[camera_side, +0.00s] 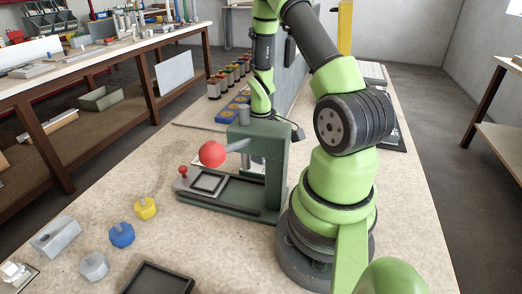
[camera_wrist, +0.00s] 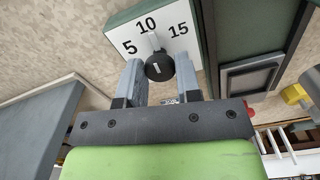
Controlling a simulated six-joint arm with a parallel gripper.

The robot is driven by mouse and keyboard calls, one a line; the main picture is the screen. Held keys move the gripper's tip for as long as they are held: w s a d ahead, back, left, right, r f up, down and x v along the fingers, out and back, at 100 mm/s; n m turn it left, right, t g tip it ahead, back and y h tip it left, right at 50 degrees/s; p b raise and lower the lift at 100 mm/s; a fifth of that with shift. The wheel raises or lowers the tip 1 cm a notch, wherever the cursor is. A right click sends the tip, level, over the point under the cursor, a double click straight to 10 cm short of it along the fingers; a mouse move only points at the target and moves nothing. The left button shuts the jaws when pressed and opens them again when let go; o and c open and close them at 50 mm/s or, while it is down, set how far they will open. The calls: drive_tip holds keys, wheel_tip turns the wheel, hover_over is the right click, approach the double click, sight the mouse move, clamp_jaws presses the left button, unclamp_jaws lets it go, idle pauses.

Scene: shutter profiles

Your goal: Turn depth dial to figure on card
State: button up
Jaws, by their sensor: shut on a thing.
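The depth dial is a black round knob (camera_wrist: 159,68) with a short white mark, in front of a white plate (camera_wrist: 178,45) printed 5, 10 and 15. The plate is on the green press, which also shows in the side view (camera_side: 245,133). My gripper (camera_wrist: 160,76) has one finger on each side of the knob and is shut on it. The knob's grey stem points roughly toward the 10; I cannot tell the exact setting. In the side view the press hides the dial and my fingertips. I cannot make out a card with a readable figure.
The press has a red ball handle (camera_side: 212,153). Yellow (camera_side: 146,208), blue (camera_side: 122,235) and grey (camera_side: 94,266) hex pieces lie on the bench near a metal block (camera_side: 55,236) and a dark tray (camera_side: 158,279). Several coloured cylinders (camera_side: 228,75) stand behind.

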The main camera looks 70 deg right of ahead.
drive_tip(key=shift+m, duration=0.5)
drive_tip(key=o, duration=0.9)
drive_tip(key=shift+r, duration=0.15)
wheel_tip(320, 180, up, 10)
drive_tip(key=shift+f, duration=0.15)
